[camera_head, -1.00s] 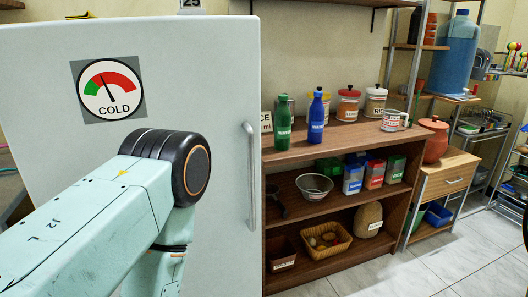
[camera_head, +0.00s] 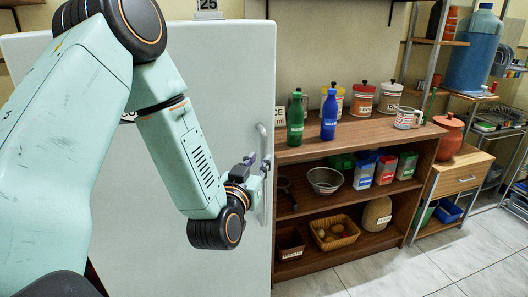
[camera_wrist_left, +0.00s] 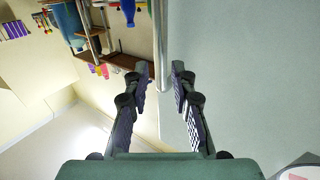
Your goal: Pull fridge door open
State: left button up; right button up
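The pale fridge door (camera_head: 150,235) fills the left half of the head view; I see no gap showing it ajar. Its upright metal handle (camera_head: 262,207) is near the door's right edge. My left gripper (camera_head: 259,165) is at the handle's middle height, its fingers pointing at it. In the left wrist view the two fingers (camera_wrist_left: 159,70) are apart, with the handle bar (camera_wrist_left: 161,40) between or just beyond their tips. I cannot tell whether they touch it. My left arm hides most of the door's sign. My right gripper is not in view.
A brown wooden shelf (camera_head: 345,203) with bottles, canisters, boxes and baskets stands right of the fridge. A small wooden cabinet (camera_head: 458,180) and a metal rack are farther right. The tiled floor (camera_head: 440,270) at lower right is clear.

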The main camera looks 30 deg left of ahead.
aim_at(263, 155)
pick_arm(q)
jog(key=x, duration=0.5)
jog(key=shift+w+a+b, duration=0.2)
jog(key=shift+w+b, duration=0.05)
jog(key=shift+b, duration=0.05)
jog(key=shift+d, duration=0.15)
jog(key=shift+c, duration=0.3)
grip_shut()
jog(key=shift+f, duration=0.1)
